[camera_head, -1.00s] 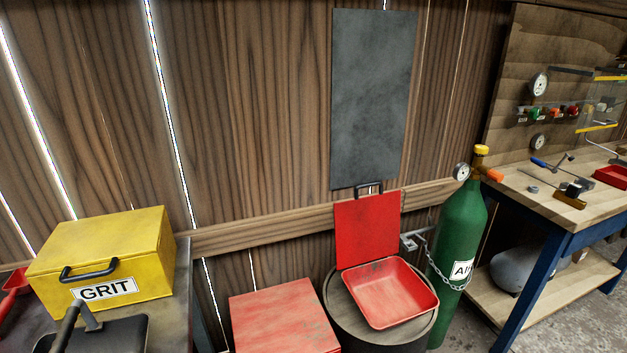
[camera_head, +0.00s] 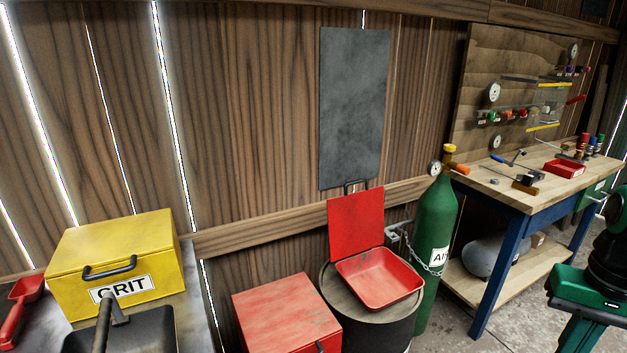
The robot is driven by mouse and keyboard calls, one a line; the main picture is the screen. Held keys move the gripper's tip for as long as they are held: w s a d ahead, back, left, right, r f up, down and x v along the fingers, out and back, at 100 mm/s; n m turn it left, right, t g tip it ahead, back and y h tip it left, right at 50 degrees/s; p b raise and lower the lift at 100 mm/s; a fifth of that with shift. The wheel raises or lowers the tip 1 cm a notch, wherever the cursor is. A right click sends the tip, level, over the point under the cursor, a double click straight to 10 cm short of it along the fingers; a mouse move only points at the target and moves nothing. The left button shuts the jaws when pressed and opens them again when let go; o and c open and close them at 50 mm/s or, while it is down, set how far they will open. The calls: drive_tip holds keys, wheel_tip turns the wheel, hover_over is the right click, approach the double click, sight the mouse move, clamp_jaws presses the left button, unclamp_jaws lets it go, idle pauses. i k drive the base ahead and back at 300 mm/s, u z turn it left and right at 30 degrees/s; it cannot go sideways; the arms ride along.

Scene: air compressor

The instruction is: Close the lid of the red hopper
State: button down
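The red hopper (camera_head: 378,283) is a shallow red bin sitting on top of a dark drum, right of centre in the head view. Its lid (camera_head: 355,222) is open, standing nearly upright at the back edge against the wall side. A black handle (camera_head: 355,186) is on the lid's top edge. The inside of the bin shows and looks empty.
A closed red box (camera_head: 287,313) stands left of the drum (camera_head: 388,325). A green air cylinder (camera_head: 436,235) with a chain stands close at its right. A yellow GRIT box (camera_head: 116,262) is at left, a workbench (camera_head: 530,190) at right. A green-and-black object (camera_head: 585,300) is at the right edge.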

sight(355, 221)
drive_tip(key=u, duration=0.15)
drive_tip(key=i, duration=1)
drive_tip(key=z, duration=0.1)
